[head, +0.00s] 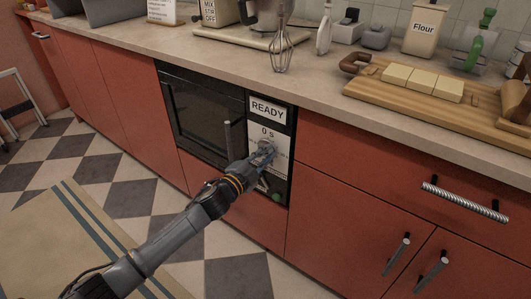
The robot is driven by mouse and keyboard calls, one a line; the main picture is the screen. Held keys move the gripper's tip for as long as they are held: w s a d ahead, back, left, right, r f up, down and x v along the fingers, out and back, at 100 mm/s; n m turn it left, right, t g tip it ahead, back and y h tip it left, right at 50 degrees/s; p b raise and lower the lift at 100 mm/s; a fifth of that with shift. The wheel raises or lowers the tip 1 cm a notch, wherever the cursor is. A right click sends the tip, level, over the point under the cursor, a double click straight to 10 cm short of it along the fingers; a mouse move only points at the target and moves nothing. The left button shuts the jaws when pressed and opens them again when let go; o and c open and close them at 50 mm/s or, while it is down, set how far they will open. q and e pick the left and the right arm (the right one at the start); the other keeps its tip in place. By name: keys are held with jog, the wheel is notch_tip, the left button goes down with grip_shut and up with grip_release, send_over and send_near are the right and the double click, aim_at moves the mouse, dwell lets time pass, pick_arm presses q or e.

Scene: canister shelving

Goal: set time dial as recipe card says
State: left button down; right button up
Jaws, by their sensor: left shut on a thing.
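The oven or microwave (200,112) is built into the red cabinets below the counter, with a dark door at left and a white control panel at right. Its display (267,110) reads "READY", and the label below it (270,132) reads "0 s". My left gripper (266,150) is at the time dial (268,144) and is shut on it, covering much of it. A green button (277,197) sits low on the panel. A card with small print (161,11) stands at the back of the counter, cut off by the top edge; its text is unreadable. My right gripper is not in view.
A door handle (227,138) stands out just left of my gripper. On the counter (310,85) are a whisk (282,48), a wooden board (440,105) with butter-like blocks, and a flour canister (424,28). The checkered floor in front is open beside a striped mat (60,240).

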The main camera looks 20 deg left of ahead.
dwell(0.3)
pick_arm(q)
jog(key=shift+d, duration=0.1)
jog(key=c, duration=1.3)
grip_release()
jog(key=shift+s+a+f, duration=0.1)
jog(key=shift+s+a, duration=0.15)
jog(key=shift+s, duration=0.3)
jog(key=v, duration=1)
jog(key=shift+s+a, duration=0.15)
jog(key=shift+s, duration=0.25)
